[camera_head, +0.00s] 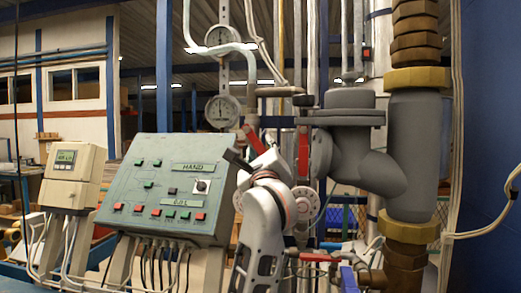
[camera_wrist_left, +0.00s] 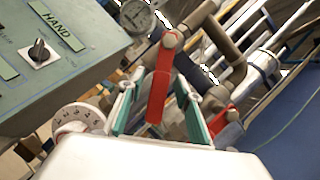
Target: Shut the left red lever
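In the left wrist view a red lever (camera_wrist_left: 159,95) hangs from a bolt on the pipework, its free end pointing toward my gripper. My left gripper (camera_wrist_left: 160,112) is open, its two teal-padded fingers on either side of the lever with gaps on both sides. The red lever also shows in the head view (camera_head: 254,139), partly hidden by my left gripper (camera_head: 252,155). A second red lever (camera_wrist_left: 222,121) is just right of the right finger; in the head view a red lever (camera_head: 303,150) stands upright to the right. My right gripper is in neither view.
A green control panel (camera_head: 165,185) stands close left of my left arm. Round gauges (camera_head: 222,111) hang behind. Thick grey pipe (camera_head: 410,150) and a lower red handle (camera_head: 318,257) are to the right.

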